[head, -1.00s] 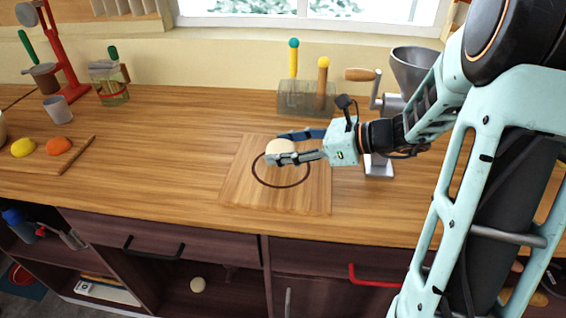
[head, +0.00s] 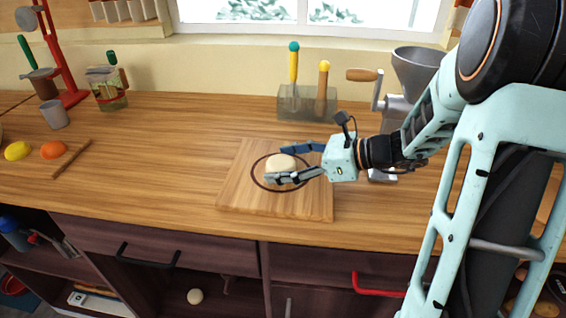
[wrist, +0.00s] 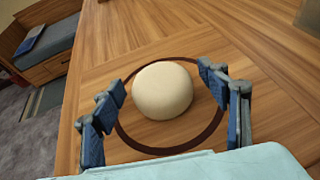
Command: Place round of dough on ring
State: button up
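The pale round of dough (head: 280,163) rests on the wooden board (head: 240,198), inside the dark ring (head: 252,175) marked on it. In the wrist view the dough (wrist: 162,91) sits within the ring (wrist: 166,151), towards its far side. My gripper (head: 277,164) is low over the board, one finger on each side of the dough. In the wrist view my gripper (wrist: 160,90) is open, with a visible gap between the dough and each finger. The near finger hides part of the ring in the head view.
A grinder with a grey funnel (head: 417,68) stands behind my arm. A block with two handled tools (head: 305,102) is at the back. A grey cup (head: 54,115), a jar (head: 106,90), and yellow and orange lumps (head: 53,150) are at the left.

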jog(key=shift+r, duration=0.3)
jog(key=p+v, duration=0.1)
jog(key=v, duration=1.1)
jog(key=shift+p, duration=0.35)
